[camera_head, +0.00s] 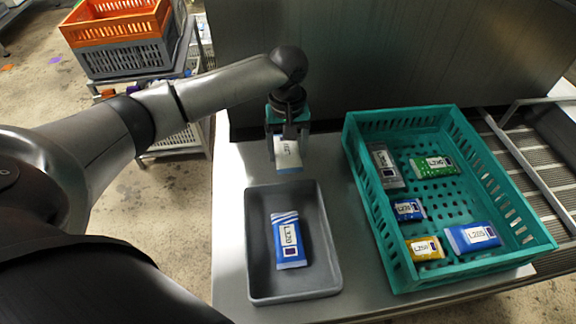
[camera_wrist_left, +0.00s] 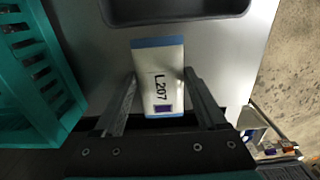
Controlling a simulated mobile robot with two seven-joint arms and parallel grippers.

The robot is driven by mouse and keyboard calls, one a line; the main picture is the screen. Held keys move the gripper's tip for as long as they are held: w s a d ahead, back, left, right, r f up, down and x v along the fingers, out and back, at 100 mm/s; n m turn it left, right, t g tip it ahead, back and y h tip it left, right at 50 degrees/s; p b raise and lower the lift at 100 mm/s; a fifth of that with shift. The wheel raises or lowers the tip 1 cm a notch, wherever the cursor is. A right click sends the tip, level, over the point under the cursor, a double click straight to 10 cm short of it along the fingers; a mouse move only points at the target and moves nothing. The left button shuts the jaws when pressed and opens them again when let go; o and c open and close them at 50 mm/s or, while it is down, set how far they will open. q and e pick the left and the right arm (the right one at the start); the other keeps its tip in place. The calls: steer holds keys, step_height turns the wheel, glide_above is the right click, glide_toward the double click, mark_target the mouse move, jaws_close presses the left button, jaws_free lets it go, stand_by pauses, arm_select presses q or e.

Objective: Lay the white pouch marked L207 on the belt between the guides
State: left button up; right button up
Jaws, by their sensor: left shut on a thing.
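My left gripper (camera_head: 288,135) is shut on a white pouch (camera_head: 288,158) with blue ends. It holds the pouch above the steel table, behind the grey tray. In the left wrist view the pouch (camera_wrist_left: 157,65) sits between the two fingers (camera_wrist_left: 158,90), and its label reads L207. At the right edge of the head view is a dark slatted surface, which looks like the belt (camera_head: 513,148), with pale metal rails, which look like the guides (camera_head: 528,160). The teal crate stands between the pouch and this surface. My right gripper is not in view.
The teal crate (camera_head: 365,200) holds several pouches. The grey tray (camera_head: 256,250) holds one blue and white pouch marked L320 (camera_head: 290,240). A steel wall (camera_head: 400,60) stands behind the table. Stacked orange and grey crates (camera_head: 118,32) are on a rack at the back left.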

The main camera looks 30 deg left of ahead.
arm_select(q)
step_height(320, 180, down, 5)
steer(key=shift+b, duration=0.7)
steer(key=o, duration=1.4)
steer(key=shift+c, duration=0.2)
